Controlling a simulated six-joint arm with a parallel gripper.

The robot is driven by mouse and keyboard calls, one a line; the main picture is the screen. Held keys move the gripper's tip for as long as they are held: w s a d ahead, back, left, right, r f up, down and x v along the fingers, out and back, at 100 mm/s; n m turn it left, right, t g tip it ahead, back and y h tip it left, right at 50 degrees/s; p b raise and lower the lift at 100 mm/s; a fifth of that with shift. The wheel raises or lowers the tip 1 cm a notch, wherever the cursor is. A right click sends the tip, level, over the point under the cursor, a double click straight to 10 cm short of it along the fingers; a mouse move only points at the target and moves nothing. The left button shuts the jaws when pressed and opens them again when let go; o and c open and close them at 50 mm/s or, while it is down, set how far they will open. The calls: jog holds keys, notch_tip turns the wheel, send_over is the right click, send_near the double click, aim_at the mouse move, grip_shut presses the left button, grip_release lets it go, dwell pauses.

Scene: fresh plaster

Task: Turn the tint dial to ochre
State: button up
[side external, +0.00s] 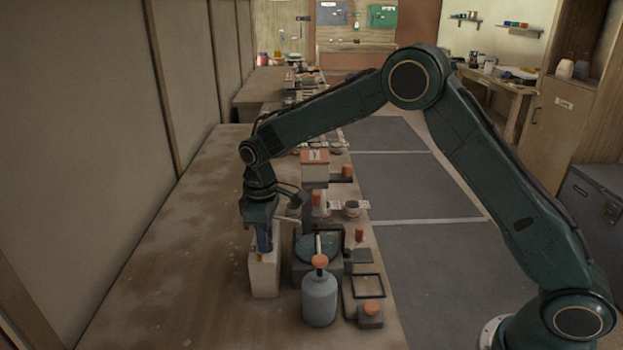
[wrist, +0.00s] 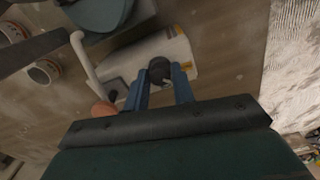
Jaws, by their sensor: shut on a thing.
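A pale box (side external: 264,277) stands on the bench, and it also shows in the wrist view (wrist: 185,48). A dark round knob (wrist: 159,68), which looks like the tint dial, sits on the box's face. My gripper (side external: 265,245) points down at the top of the box. In the wrist view its two blue fingers (wrist: 161,84) are closed on either side of the knob. Small orange and yellow patches show on the box near its edge. Their wording and the dial's setting are too small to read. The fingers hide part of the knob in the side view.
A grey bottle with an orange cap (side external: 319,301) stands close at the right front. A dark unit with a teal disc (side external: 316,247) is just right of the box. A pale bent pipe (wrist: 84,58) is beside the box. The bench's left part (side external: 170,270) is clear.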

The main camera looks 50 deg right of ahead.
jog(key=shift+n, duration=1.2)
jog(key=o, duration=1)
jog(key=shift+r, duration=0.1)
notch_tip(320, 180, up, 14)
